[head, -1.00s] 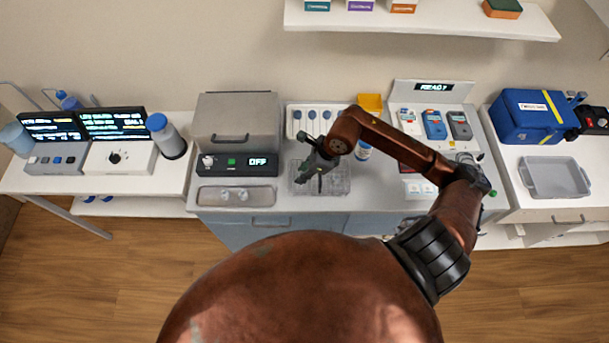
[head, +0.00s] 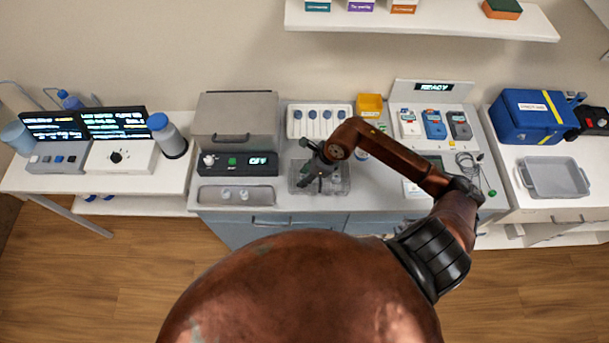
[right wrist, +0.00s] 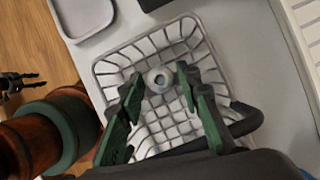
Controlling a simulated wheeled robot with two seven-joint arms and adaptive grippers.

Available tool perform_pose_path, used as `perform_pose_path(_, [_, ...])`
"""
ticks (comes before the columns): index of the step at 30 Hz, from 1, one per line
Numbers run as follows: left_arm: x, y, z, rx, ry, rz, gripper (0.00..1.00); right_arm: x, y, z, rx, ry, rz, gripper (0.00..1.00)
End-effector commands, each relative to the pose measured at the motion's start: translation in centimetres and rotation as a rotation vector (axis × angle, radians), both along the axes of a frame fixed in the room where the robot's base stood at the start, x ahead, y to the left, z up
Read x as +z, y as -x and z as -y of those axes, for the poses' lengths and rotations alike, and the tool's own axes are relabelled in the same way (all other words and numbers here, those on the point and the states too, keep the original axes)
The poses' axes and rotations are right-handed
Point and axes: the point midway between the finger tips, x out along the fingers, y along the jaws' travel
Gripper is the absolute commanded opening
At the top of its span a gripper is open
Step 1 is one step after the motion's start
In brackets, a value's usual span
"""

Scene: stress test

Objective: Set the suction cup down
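A small pale round piece with a dark centre, which looks like the suction cup (right wrist: 160,80), shows in the right wrist view inside a wire basket (right wrist: 105,68). My right gripper (right wrist: 160,77) has its green fingers apart on either side of the cup, with narrow gaps seeming to show. Whether the cup touches the basket floor is hard to tell. In the head view my right gripper (head: 318,170) is over the basket (head: 342,188), and the cup cannot be made out. A dark gripper at the left edge of the right wrist view (right wrist: 15,83) appears to be my left one.
A metal-lidded device (head: 235,130) stands left of the basket, with a shallow tray (head: 208,195) in front. A rack with blue-topped items (head: 318,122) and a yellow bin (head: 370,104) stand behind. A charging stand (head: 445,108) and coiled cable (head: 468,160) are on the right.

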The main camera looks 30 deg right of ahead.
Motion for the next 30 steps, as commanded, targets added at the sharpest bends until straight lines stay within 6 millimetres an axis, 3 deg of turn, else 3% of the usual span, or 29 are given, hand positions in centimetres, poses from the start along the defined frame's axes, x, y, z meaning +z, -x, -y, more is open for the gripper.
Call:
perform_pose_path(3, [0.0, 0.0, 0.0, 0.000, 0.000, 0.000, 0.40, 0.0, 0.0, 0.0, 0.000, 0.000, 0.000, 0.41])
perform_pose_path(14, [0.2, 0.0, 0.0, 0.000, 0.000, 0.001, 0.40, 0.5, 0.0, 0.1, 0.000, 0.001, 0.001, 0.41])
perform_pose_path(30, [-0.6, 0.0, 0.0, 0.000, 0.000, 0.000, 0.40, 9.4, 2.8, 3.1, 0.001, 0.003, 0.002, 0.41])
